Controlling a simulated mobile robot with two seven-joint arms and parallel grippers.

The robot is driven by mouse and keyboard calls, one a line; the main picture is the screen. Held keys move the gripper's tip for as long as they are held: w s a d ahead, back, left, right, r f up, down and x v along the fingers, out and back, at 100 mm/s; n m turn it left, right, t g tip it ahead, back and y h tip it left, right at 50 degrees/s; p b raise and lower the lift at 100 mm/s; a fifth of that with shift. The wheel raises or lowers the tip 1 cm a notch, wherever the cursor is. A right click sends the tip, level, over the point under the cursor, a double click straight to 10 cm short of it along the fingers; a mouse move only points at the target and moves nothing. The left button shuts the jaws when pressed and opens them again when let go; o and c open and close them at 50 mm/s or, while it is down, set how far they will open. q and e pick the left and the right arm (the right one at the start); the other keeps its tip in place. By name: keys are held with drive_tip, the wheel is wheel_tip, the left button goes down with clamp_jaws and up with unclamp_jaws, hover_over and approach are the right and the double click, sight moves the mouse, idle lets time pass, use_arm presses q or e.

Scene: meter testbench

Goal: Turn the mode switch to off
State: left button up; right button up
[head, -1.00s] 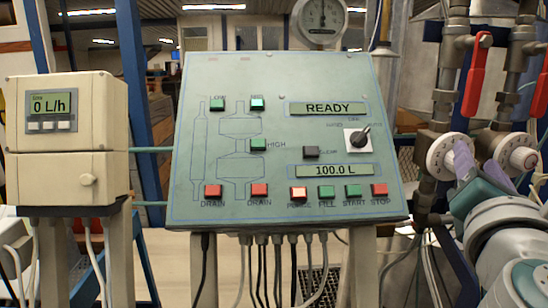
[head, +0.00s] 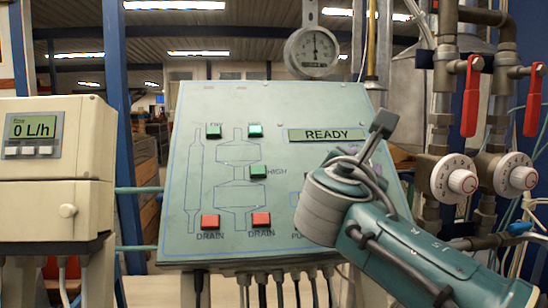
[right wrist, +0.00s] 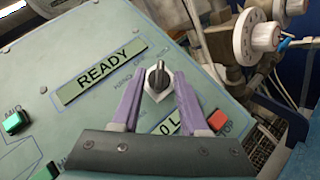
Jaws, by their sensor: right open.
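The mode switch (right wrist: 158,77) is a dark knob on a white square plate, seen in the right wrist view. Its pointer aims up in that picture, which is toward the upper right of the tilted panel. My right gripper (right wrist: 160,73) is open, its two purple fingers standing one on each side of the knob. I cannot tell whether either finger touches it. My left gripper is not in view.
The green panel (head: 300,105) carries a READY display (head: 327,135), a green HIGH button (head: 258,172) and red DRAIN buttons (head: 261,219). A red STOP button (right wrist: 219,120) is near the right finger. Pipes with red handles (head: 472,95) and white dials (head: 461,181) stand to the right.

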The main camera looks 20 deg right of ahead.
drive_tip(key=shift+w+d, duration=0.25)
clamp_jaws()
idle(0.5)
